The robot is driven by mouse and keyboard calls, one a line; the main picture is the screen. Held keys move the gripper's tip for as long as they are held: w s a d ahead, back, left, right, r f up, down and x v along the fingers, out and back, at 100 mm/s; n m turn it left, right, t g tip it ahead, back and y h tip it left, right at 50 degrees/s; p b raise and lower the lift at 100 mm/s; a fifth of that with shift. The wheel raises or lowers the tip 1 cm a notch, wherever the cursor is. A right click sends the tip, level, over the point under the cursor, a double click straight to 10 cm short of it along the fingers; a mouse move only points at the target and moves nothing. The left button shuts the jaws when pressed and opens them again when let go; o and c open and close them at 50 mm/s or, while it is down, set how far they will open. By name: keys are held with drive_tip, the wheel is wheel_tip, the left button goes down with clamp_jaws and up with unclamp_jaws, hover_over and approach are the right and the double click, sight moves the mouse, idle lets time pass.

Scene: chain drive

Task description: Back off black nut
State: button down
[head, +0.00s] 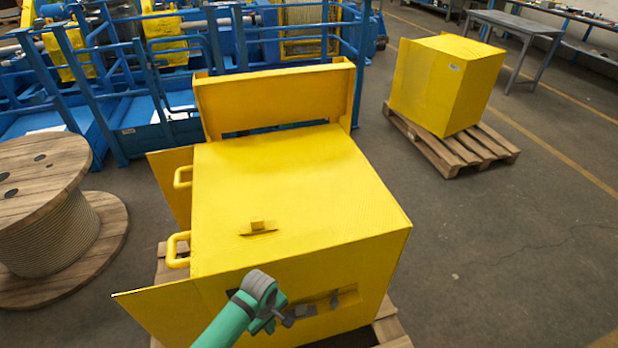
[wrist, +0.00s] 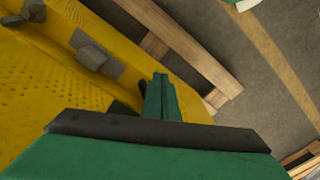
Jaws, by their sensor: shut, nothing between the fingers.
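A large yellow housing (head: 290,185) stands in the middle of the head view, with a recessed opening (head: 347,297) in its front face. My gripper (head: 290,320) is in front of that opening, at the end of my green arm. In the wrist view my gripper (wrist: 162,97) shows green fingers together, with nothing seen between them. A grey blocky part (wrist: 95,57) sits on the yellow surface, left of the fingers and apart from them. I cannot clearly pick out the black nut. A small dark shape lies beside the fingers, partly hidden by them.
A wooden pallet (head: 391,331) sticks out under the housing. A yellow flap (head: 165,308) stands out at its left front. A wooden cable reel (head: 45,215) is at left. A yellow box (head: 440,85) stands on another pallet at upper right.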

drive_tip(key=shift+s+f, duration=0.15)
drive_tip(key=shift+f, duration=0.2)
drive_tip(key=shift+w, duration=0.25)
drive_tip(key=shift+w+a, duration=0.2)
drive_tip(key=shift+a, duration=0.05)
idle(0.6)
drive_tip(key=shift+w, duration=0.15)
idle(0.4)
drive_tip(key=shift+w+d, duration=0.1)
drive_tip(key=shift+d, duration=0.1)
drive_tip(key=shift+w+d, duration=0.2)
drive_tip(key=shift+d, duration=0.05)
drive_tip(key=shift+w+d, duration=0.4)
drive_tip(key=shift+w, duration=0.25)
idle(0.6)
